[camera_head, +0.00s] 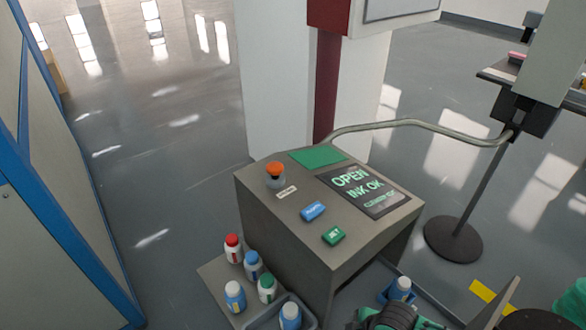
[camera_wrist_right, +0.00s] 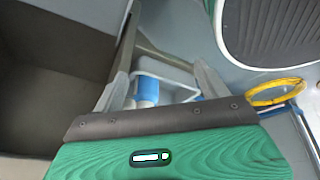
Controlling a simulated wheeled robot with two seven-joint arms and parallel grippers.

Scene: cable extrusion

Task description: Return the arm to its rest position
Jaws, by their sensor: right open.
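My right arm shows only partly at the bottom right edge of the head view, as green and black parts (camera_head: 400,318). In the right wrist view my right gripper (camera_wrist_right: 162,78) is open, with its two fingers spread apart. A white bottle with a blue band (camera_wrist_right: 147,88) shows between the fingers in the picture, in a pale tray (camera_wrist_right: 178,72). Whether it lies between the jaws or beyond them I cannot tell. No contact is visible. My left gripper is not in view.
A grey console (camera_head: 285,235) carries a screen (camera_head: 370,190) reading "OPEN" and "INK OK", an orange knob (camera_head: 275,170) and buttons. Several bottles (camera_head: 252,265) stand left of it; another bottle (camera_head: 400,288) is at its right. A pole stand (camera_head: 453,240) is farther right.

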